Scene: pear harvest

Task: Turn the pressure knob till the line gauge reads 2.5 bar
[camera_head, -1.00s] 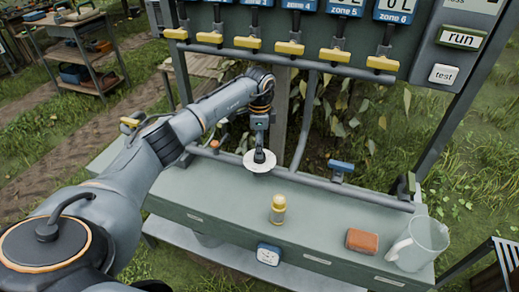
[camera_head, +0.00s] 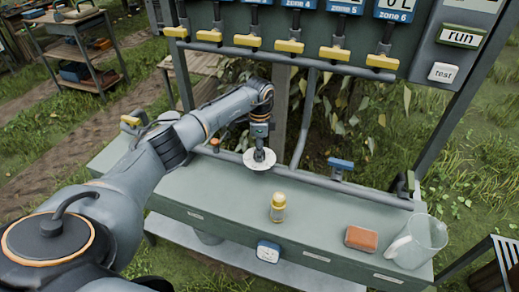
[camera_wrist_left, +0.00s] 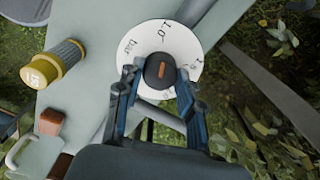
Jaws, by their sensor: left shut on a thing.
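The black pressure knob (camera_wrist_left: 160,70) has an orange pointer line and sits at the middle of a round white dial (camera_wrist_left: 185,40). The dial carries "1.0" and "bar" lettering; other marks are partly hidden by my fingers. In the head view the dial (camera_head: 250,162) lies at the back of the green bench. My left gripper (camera_head: 260,155) points down over it, shut on the knob, with its blue fingers on both sides in the wrist view (camera_wrist_left: 160,82). A blue-framed white box (camera_head: 268,252) on the bench front may be a gauge; its reading is too small to tell.
A pipe with a blue-handled valve (camera_head: 341,164) runs behind. Yellow valve handles (camera_head: 334,54) hang above.

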